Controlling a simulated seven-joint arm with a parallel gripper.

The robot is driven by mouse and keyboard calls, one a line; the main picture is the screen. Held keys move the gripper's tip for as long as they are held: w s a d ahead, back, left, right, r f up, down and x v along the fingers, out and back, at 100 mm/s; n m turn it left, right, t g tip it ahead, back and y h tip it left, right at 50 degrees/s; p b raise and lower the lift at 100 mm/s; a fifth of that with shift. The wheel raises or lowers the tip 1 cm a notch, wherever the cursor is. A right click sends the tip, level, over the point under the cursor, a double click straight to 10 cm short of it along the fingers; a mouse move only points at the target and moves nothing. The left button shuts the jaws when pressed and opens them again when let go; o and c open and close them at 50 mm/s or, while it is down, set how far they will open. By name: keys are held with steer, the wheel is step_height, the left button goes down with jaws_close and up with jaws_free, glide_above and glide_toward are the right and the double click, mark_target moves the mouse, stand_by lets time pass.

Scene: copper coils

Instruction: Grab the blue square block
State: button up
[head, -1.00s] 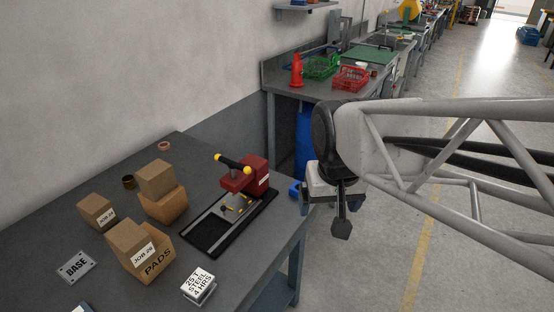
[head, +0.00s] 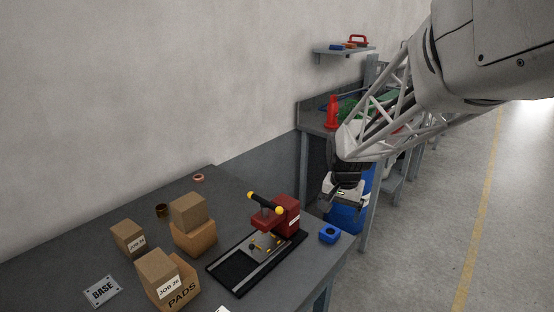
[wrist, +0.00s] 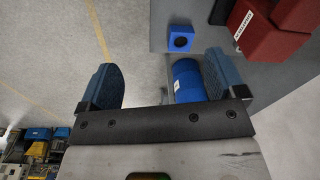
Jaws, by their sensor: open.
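The blue square block (head: 329,234) has a round hole in it and sits near the right end of the grey table, just right of the red press. In the wrist view the block (wrist: 181,39) shows whole near the table edge, beyond the fingers and slightly right of the middle of the gap. My gripper (head: 341,208) is just past the table's right edge, apart from the block. In the wrist view my gripper (wrist: 161,75) is open, with nothing between its blue-padded fingers.
The red press (head: 284,214) with its black handle stands close to the block's left. A blue barrel (head: 345,218) stands on the floor behind my gripper. Cardboard boxes (head: 190,225), copper rings and a BASE plate (head: 101,291) occupy the left of the table (head: 65,262).

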mark_target(330, 232)
steer(key=w+d+f+m, duration=0.1)
steer(key=w+f, duration=0.2)
steer(key=w, duration=0.1)
steer(key=w+f+m, duration=0.1)
steer(key=w+f, duration=0.2)
steer(key=f, duration=0.1)
steer(key=w+d+f+m, duration=0.1)
steer(key=w+f, duration=0.3)
steer(key=shift+w+d+f+g, duration=0.25)
steer(key=shift+w+d+g, duration=0.05)
steer(key=shift+w+g, duration=0.1)
steer(key=shift+f, duration=1.3)
steer(key=shift+a+f, duration=0.1)
steer(key=shift+f, duration=2.5)
steer(key=c, duration=1.2)
steer(key=shift+o, duration=0.2)
